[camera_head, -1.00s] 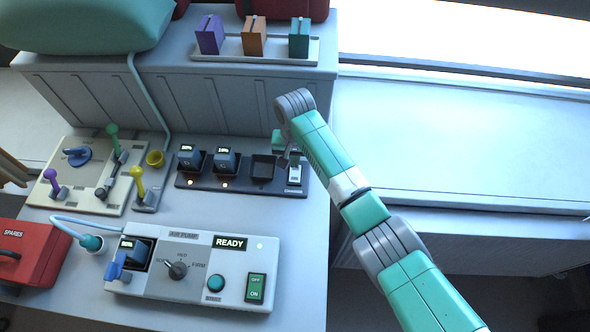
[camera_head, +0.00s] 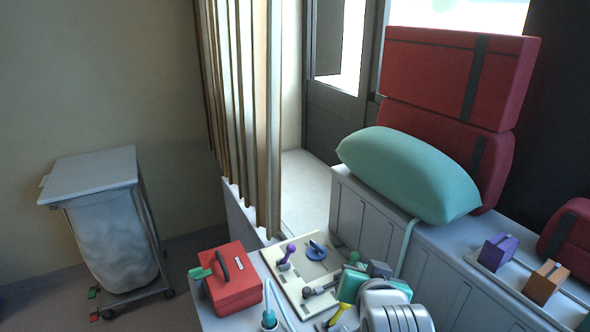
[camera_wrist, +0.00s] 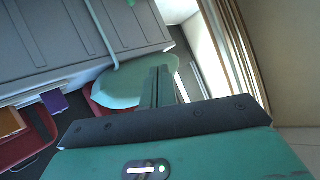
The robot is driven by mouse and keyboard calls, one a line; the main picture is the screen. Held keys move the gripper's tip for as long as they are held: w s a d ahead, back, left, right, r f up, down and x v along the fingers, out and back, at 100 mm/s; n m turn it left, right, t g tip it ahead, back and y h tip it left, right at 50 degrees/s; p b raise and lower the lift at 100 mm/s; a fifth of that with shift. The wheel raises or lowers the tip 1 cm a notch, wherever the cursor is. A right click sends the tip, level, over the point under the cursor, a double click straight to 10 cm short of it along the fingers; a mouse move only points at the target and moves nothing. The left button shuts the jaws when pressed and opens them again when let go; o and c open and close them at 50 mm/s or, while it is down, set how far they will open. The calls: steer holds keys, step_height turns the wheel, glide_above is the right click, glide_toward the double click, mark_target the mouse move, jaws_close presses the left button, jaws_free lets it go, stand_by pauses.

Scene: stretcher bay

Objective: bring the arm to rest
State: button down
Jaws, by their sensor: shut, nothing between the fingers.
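My gripper (camera_wrist: 160,72) shows in the wrist view with its two teal fingers together and nothing between them. Beyond the fingertips is the pale green pillow (camera_wrist: 120,86), apart from them as far as I can tell. In the head view my teal and grey arm (camera_head: 392,312) is at the bottom edge, over the counter beside the lever panel (camera_head: 286,258). The gripper end there is small and partly hidden by the arm's own links, which also cover part of the counter.
A red box (camera_head: 232,282) sits left of the panel. The green pillow (camera_head: 410,172) leans on red bags (camera_head: 455,75) on a raised cabinet. Purple (camera_head: 497,251) and orange (camera_head: 545,283) blocks stand in a rack at right. A curtain (camera_head: 245,110) hangs behind; a lidded bin (camera_head: 110,235) stands left.

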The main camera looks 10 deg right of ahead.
steer(key=s+a+r+n+t+y, duration=0.1)
steer(key=s+a+r+n+t, duration=0.2)
steer(key=a+r, duration=0.5)
steer(key=s+a+r+n+t+y, duration=0.1)
steer(key=s+a+r+t, duration=0.4)
steer(key=r, duration=0.6)
steer(key=s+a+r+n+t, duration=0.1)
steer(key=s+a+r+t, duration=0.1)
steer(key=s+a+r, duration=0.35)
steer(key=s+a+r+n+t, duration=0.1)
steer(key=s+a+r+t, duration=0.15)
steer(key=s+r, duration=0.45)
step_height(320, 180, up, 13)
steer(key=y+p, duration=0.1)
steer(key=p, duration=1.3)
steer(key=shift+d+m, duration=0.2)
steer(key=shift+m, duration=0.1)
steer(key=shift+w, duration=0.1)
